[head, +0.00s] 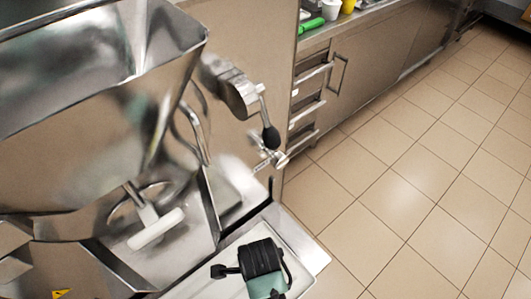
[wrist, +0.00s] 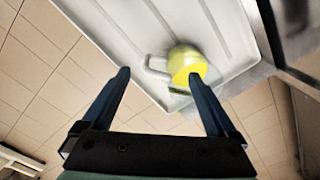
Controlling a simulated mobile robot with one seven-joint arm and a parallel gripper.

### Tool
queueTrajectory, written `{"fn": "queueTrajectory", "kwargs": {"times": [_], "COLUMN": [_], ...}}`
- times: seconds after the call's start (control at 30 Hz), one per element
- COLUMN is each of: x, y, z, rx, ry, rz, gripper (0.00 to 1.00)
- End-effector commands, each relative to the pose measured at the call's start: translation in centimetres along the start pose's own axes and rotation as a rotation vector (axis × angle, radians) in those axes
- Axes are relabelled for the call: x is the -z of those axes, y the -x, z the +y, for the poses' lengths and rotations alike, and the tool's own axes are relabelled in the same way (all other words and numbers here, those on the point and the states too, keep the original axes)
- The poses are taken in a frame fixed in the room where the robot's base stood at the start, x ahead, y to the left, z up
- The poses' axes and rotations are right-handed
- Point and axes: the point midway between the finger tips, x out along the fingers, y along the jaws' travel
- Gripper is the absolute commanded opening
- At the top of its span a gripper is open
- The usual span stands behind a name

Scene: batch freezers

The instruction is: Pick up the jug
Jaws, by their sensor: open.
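The jug (wrist: 184,62) shows in the wrist view as a yellow, round body with a pale handle on its left side. It rests on a white ribbed tray (wrist: 115,38). My gripper (wrist: 158,75) is open, its two dark blue fingers spread, with the jug ahead of the fingertips toward the right finger. Nothing is between the fingers that I can see held. In the head view the black and teal end of my arm is over the tray (head: 310,258) at the bottom, and I cannot make out the jug there.
A steel freezer machine (head: 70,160) with a white-handled part (head: 155,229) and a black-knobbed lever (head: 270,137) stands left of and behind the tray. A counter with drawers (head: 312,95) holds a green item (head: 311,25) and a yellow cup (head: 347,5). The tiled floor (head: 420,180) at right is clear.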

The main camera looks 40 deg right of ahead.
Motion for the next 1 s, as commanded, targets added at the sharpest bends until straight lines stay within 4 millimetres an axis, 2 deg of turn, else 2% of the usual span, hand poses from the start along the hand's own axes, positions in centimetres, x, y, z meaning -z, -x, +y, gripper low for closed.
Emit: {"fn": "queueTrajectory", "kwargs": {"times": [0.03,0.1,0.33,0.6,0.93,1.0], "x": [0.0,0.0,0.0,0.1,0.1,0.1], "y": [-1.2,-2.1,-3.7,-7.6,-8.2,-8.2], "z": [0.1,0.0,0.1,0.4,0.3,0.3], "rx": [-0.002,-0.002,0.000,-0.001,0.002,0.002], "ry": [0.000,0.000,0.001,0.001,0.001,0.001], "rz": [0.001,0.000,0.000,0.000,-0.001,-0.001], "gripper": [0.93,0.93,0.93,0.93,0.93,0.81]}}
